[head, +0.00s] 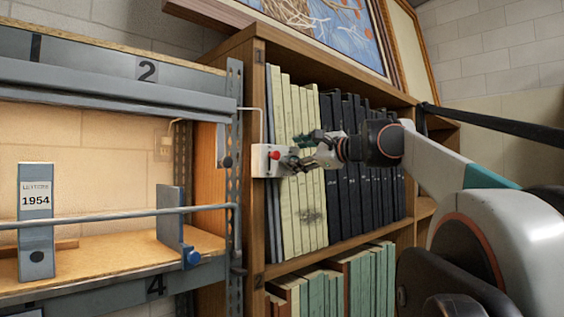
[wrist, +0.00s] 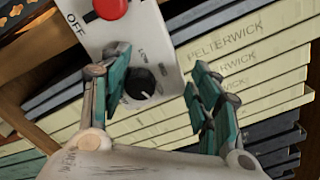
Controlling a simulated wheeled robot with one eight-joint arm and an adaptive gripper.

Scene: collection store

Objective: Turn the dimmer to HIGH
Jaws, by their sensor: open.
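The dimmer is a black round knob (wrist: 140,84) on a white control box (wrist: 178,48), with LOW printed beside it. My gripper (wrist: 158,68) is open and empty, fingers pointing at the box. The knob shows between the fingers, close beside the left one; I cannot tell whether they touch. My gripper (head: 304,153) also shows in the head view.
A red button (wrist: 110,8) marked OFF is on the same box, close to the left finger. Cream volumes (head: 308,200) and black volumes (head: 365,190) fill the shelf behind my gripper. A metal rack (head: 100,285) with a grey 1954 file (head: 36,225) stands at left.

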